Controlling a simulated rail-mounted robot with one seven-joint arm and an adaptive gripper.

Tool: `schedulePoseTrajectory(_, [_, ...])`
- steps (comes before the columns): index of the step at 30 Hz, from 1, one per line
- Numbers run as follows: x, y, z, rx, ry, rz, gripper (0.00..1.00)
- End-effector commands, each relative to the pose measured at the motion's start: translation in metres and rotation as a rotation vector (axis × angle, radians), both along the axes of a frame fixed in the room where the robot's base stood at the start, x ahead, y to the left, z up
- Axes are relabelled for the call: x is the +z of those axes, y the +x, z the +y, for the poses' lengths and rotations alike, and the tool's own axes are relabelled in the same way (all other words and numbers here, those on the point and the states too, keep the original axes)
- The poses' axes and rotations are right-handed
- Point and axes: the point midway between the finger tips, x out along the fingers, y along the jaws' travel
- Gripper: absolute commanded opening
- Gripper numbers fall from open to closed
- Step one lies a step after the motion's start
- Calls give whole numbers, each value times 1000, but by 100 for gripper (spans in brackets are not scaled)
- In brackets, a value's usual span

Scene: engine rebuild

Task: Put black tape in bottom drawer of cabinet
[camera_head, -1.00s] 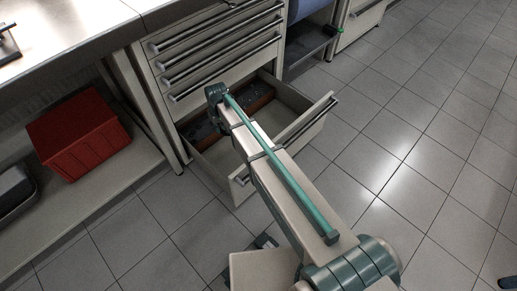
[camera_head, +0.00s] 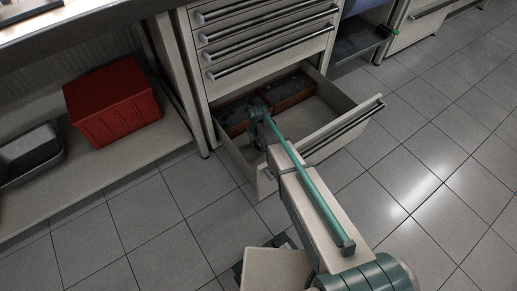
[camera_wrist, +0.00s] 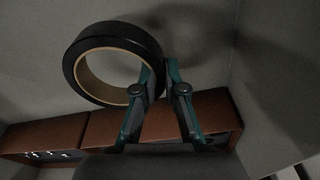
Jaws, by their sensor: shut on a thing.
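The black tape (camera_wrist: 112,35) is a thick black roll with a tan inner core. My gripper (camera_wrist: 160,72) is shut on the right side of its ring in the wrist view. In the head view, my gripper (camera_head: 255,112) is at the left part of the open bottom drawer (camera_head: 335,132) of the cabinet (camera_head: 268,43). The tape cannot be made out there, as my arm covers that spot. In the wrist view a grey drawer surface lies behind the tape; whether they touch, I cannot tell.
Reddish-brown boxes (camera_head: 291,92) stand along the back of the drawer and also show in the wrist view (camera_wrist: 50,137). The drawer's right part looks clear. The upper drawers are shut. A red bin (camera_head: 112,105) and a dark tray (camera_head: 32,152) sit on the low shelf left.

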Motion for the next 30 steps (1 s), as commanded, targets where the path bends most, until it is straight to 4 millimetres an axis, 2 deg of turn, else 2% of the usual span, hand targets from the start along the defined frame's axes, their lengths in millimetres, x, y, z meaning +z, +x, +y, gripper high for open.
schedulePoseTrajectory(4, [-12, 0, 0, 0, 0, 1, 0])
schedulePoseTrajectory(12, [-50, 0, 0, 0, 0, 1, 0])
schedulePoseTrajectory(25, [-54, 0, 0, 0, 0, 1, 0])
schedulePoseTrajectory(26, [-54, 0, 0, 0, 0, 0, 13])
schedulePoseTrajectory(30, [-54, 0, 0, 0, 0, 0, 35])
